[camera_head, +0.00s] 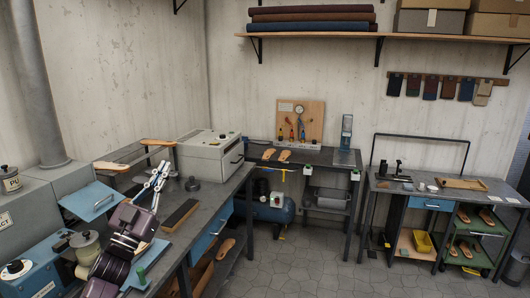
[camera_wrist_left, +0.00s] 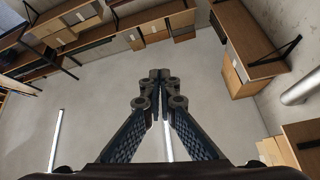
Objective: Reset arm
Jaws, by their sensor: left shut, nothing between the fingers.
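My left gripper (camera_head: 160,172) is raised at the lower left of the head view, in front of the left workbench (camera_head: 208,210). Its fingers point up, and it holds nothing. In the left wrist view my left gripper (camera_wrist_left: 160,80) has its fingertips together, with nothing between them. Behind the fingers that view shows the ceiling, shelves and light strips. My right gripper is in neither view.
A white boxy machine (camera_head: 210,155) stands on the left bench beside a dark flat block (camera_head: 180,215). A blue machine (camera_head: 38,270) is at the lower left. A back bench (camera_head: 330,157) and a right bench (camera_head: 410,190) line the walls. The tiled floor (camera_head: 330,265) is clear in the middle.

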